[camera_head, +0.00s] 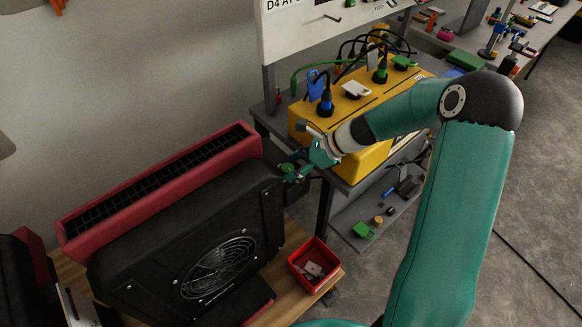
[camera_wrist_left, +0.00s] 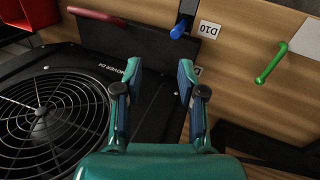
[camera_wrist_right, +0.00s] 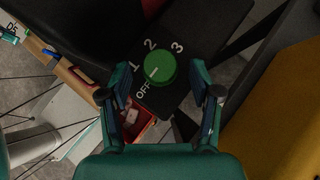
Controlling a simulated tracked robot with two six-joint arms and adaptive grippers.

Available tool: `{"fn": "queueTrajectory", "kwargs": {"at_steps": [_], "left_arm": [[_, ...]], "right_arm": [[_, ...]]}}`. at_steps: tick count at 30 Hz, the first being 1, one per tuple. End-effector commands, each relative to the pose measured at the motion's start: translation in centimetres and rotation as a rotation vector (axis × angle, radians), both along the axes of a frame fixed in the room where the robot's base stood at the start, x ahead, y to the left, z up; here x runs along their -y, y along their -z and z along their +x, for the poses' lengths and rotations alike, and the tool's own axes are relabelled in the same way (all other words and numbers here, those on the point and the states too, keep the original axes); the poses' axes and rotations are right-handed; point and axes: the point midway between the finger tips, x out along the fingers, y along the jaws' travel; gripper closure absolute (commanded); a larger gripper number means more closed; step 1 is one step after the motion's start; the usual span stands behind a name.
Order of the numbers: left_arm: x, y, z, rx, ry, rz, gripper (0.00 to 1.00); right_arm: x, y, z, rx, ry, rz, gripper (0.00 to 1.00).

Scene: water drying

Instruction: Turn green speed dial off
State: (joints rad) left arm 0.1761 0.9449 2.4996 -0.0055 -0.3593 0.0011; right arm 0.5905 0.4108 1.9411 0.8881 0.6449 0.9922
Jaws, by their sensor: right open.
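The green speed dial (camera_wrist_right: 160,68) is a round knob on a black panel, with OFF, 1, 2 and 3 printed around it. A short white mark on it points to the lower left, towards the OFF side; I cannot tell its exact setting. In the head view the dial (camera_head: 288,169) is at the upper right corner of the black fan dryer (camera_head: 150,250), partly behind my gripper. My right gripper (camera_wrist_right: 152,70) is open, its fingers on either side of the dial, without visible contact. My left gripper (camera_wrist_left: 158,66) is open and empty above a black fan housing (camera_wrist_left: 75,75).
A yellow box (camera_head: 370,160) with plugged cables stands on a grey bench behind my right gripper. A red bin (camera_head: 300,254) sits on the wooden surface right of the dryer. A green hook (camera_wrist_left: 272,64) and a blue-ended tool (camera_wrist_left: 180,28) are near my left gripper.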

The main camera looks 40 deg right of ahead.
Motion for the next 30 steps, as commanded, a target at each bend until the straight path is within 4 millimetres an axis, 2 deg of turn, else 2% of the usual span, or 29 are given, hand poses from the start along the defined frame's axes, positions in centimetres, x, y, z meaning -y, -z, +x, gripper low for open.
{"fn": "queueTrajectory", "kwargs": {"at_steps": [16,21,30], "left_arm": [[0.0,0.0,0.0,0.0,0.0,0.0,0.6],[0.0,0.0,0.0,0.0,0.0,0.0,0.6],[0.0,0.1,0.0,0.0,0.0,0.0,0.6]], "right_arm": [[4.9,-6.8,-4.9,0.001,0.001,-0.003,0.36],[5.5,-7.7,-5.7,-0.001,0.001,-0.001,0.36],[5.5,-7.8,-5.7,-0.002,-0.001,-0.001,0.36]]}}
